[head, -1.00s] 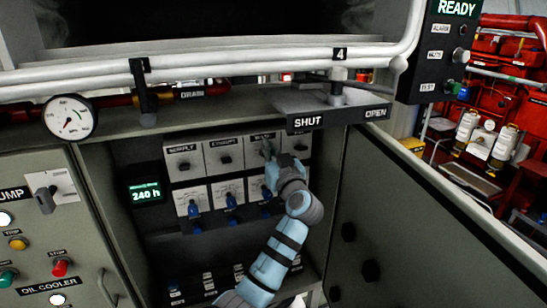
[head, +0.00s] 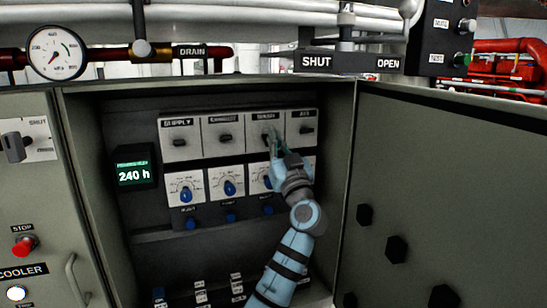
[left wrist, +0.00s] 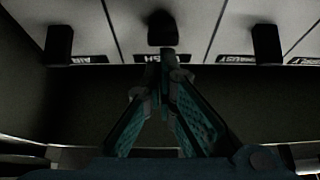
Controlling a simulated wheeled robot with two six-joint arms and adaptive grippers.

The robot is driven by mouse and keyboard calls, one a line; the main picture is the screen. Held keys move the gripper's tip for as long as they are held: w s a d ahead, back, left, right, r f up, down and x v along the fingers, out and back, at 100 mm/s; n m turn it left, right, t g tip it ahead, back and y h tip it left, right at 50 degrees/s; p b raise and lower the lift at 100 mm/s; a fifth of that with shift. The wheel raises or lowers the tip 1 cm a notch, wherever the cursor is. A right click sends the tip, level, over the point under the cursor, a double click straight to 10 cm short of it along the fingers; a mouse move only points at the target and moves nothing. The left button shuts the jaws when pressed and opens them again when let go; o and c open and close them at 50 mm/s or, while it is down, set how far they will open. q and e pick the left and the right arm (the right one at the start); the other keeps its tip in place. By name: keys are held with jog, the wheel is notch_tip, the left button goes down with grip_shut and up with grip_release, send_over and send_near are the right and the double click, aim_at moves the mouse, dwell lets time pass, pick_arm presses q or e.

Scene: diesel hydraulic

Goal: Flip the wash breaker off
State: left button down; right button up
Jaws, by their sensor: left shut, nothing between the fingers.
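The wash breaker (head: 264,126) is the third white-faced breaker in the top row inside the open cabinet, under a label reading WASH. In the left wrist view its dark lever (left wrist: 161,28) stands just beyond my fingertips. That lever sits farther from its label than the neighbouring levers do from theirs, so it appears tilted differently. My left gripper (head: 273,143) is at the lower part of this breaker and partly hides it. In the left wrist view the fingers (left wrist: 163,72) meet at the tips, shut and empty. Contact with the lever cannot be told. My right gripper is not in view.
The supply breaker (head: 180,137), exhaust breaker (head: 223,134) and a fourth breaker (head: 302,128) flank it closely. Blue-knobbed dials (head: 229,186) sit below. A display (head: 134,174) reads 240 h. The open cabinet door (head: 440,190) stands at right.

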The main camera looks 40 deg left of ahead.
pick_arm(q)
jog(key=s+d+f+p, duration=0.1)
jog(key=s+d, duration=0.3)
jog(key=d, duration=0.4)
jog(key=shift+s+f, duration=0.3)
jog(key=shift+f, duration=0.3)
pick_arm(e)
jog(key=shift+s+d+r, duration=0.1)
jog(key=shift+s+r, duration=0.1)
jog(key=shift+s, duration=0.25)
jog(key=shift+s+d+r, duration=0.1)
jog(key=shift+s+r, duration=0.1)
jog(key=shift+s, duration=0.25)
